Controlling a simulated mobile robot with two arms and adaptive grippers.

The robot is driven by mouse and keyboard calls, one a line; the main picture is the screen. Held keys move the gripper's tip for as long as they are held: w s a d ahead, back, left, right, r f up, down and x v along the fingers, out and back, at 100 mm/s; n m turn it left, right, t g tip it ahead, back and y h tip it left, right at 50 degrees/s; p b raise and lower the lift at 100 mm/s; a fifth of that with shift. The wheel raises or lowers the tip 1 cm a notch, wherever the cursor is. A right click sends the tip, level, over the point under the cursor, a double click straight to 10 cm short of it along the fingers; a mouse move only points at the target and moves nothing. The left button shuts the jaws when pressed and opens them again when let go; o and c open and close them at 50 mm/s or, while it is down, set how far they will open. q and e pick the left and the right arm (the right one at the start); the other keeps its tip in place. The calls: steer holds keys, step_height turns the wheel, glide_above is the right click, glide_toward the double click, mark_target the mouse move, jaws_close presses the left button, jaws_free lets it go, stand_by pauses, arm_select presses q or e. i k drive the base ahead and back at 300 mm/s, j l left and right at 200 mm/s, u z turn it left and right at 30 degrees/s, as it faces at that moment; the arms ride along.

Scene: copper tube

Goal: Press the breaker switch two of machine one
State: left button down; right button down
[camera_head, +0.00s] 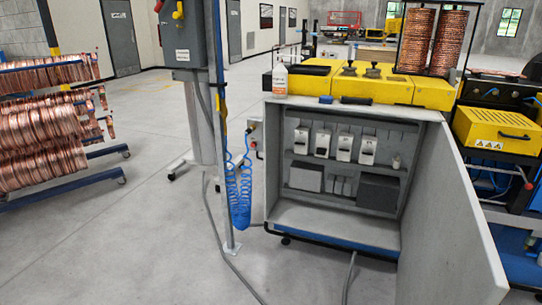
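The open grey cabinet (275,165) stands in the middle right of the head view, under a yellow machine top (385,88). Inside, several white breaker switches sit in a row on the upper rail: the first (301,138) at the left, the second (322,142) beside it, then others (343,147) and (368,149) to the right. The switch positions are too small to tell. No label for machine one is readable. Neither of my grippers shows in this view.
The cabinet door (455,225) hangs open to the right. A blue coiled hose (238,195) and a thin post (222,140) stand left of the cabinet. Racks of copper coils (40,140) are at the far left. The floor (130,245) in front is mostly clear, with cables.

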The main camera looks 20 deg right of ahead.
mark_target(321, 151)
steer(key=i+j+z, duration=0.1)
steer(key=i, duration=0.3)
steer(key=i+j+z, duration=0.1)
steer(key=i+j, duration=0.15)
steer(key=i, duration=0.15)
steer(key=i+l+z, duration=0.15)
steer(key=i+z, duration=1.8)
steer(key=i+j+z, duration=0.25)
steer(key=i+z, duration=0.15)
